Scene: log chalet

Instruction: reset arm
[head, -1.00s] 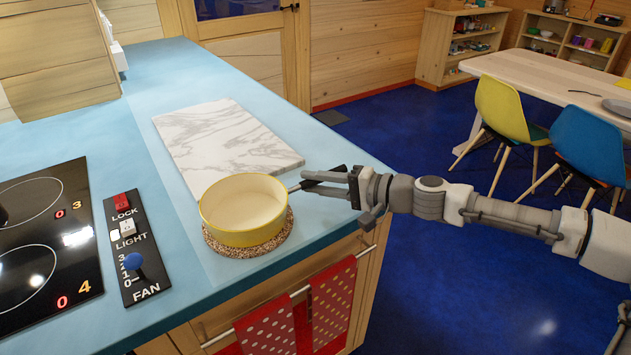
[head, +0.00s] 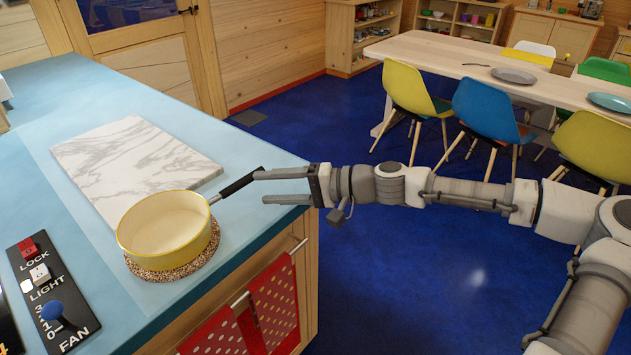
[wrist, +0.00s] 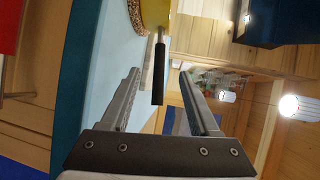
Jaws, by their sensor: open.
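My gripper (head: 284,186) is open and empty at the right edge of the blue counter, with its fingers pointing left toward the pan. A yellow pan (head: 166,232) with a cream inside sits on a round cork trivet (head: 180,268). Its black handle (head: 240,182) points up and right toward my fingers. In the wrist view the two fingers (wrist: 158,97) are spread apart, and the black handle (wrist: 158,75) shows between their lines of sight. The handle's end looks clear of the fingers; the exact gap is hard to tell.
A marble board (head: 135,165) lies behind the pan on the counter (head: 60,120). A control panel (head: 50,290) is at the front left. Dotted towels (head: 272,305) hang on the counter's side. Open blue floor (head: 400,285) separates the counter from a table (head: 470,60) with chairs.

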